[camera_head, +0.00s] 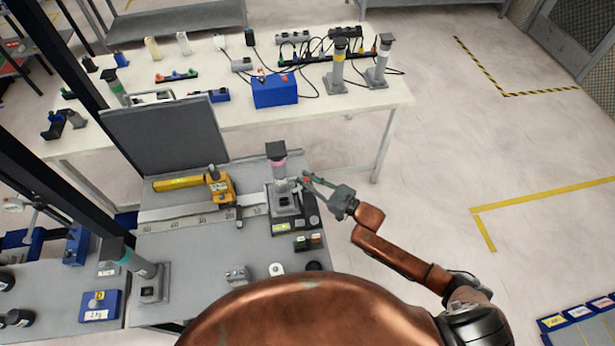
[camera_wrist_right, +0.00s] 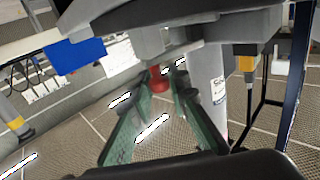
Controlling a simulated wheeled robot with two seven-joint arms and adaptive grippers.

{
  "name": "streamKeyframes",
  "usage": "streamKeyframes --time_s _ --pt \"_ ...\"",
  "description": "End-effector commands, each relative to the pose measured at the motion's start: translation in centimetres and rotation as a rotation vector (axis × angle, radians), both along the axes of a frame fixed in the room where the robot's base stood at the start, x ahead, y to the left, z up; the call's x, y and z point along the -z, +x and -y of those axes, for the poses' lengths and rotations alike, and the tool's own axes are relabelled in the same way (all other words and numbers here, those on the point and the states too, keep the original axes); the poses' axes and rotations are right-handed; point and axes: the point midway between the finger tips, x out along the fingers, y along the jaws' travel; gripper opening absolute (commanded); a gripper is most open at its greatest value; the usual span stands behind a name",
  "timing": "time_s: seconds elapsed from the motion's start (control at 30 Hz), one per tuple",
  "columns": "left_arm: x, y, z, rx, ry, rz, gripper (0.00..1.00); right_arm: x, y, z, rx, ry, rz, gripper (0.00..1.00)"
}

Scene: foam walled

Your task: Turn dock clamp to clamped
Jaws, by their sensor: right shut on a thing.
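The dock (camera_head: 285,200) is a grey stand on the bench with an upright grey post, a pink band (camera_head: 277,162) and a dark cap. My right gripper (camera_head: 308,181) reaches it from the right. Its fingers are shut on a small red knob (camera_wrist_right: 158,80), which shows between the fingertips in the right wrist view. The knob appears to be the dock clamp's handle. The clamp's lever and its exact angle are mostly hidden by the fingers. My left gripper is not in view.
A yellow tool (camera_head: 219,185) and a ruled grey rail (camera_head: 185,217) lie left of the dock. A dark panel (camera_head: 165,135) stands behind them. Small button boxes (camera_head: 308,241) sit in front of the dock. A blue box (camera_head: 275,90) and cables are on the white table behind. Open floor lies right.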

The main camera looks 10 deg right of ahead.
Motion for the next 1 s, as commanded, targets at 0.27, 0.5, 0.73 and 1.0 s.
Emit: streamKeyframes --time_s 0.27,0.5,0.73,1.0 --pt "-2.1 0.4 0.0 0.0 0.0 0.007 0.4 -0.4 0.0 -0.1 0.116 0.006 0.003 0.0" --pt "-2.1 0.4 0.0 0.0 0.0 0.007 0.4 -0.2 0.0 0.0 0.13 0.002 0.003 0.0" --pt "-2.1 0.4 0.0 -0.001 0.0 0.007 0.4 -0.2 0.0 0.0 0.13 0.001 0.003 0.21" --pt "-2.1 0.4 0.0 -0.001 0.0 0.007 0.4 -0.1 0.0 0.1 0.13 0.001 0.001 0.33"
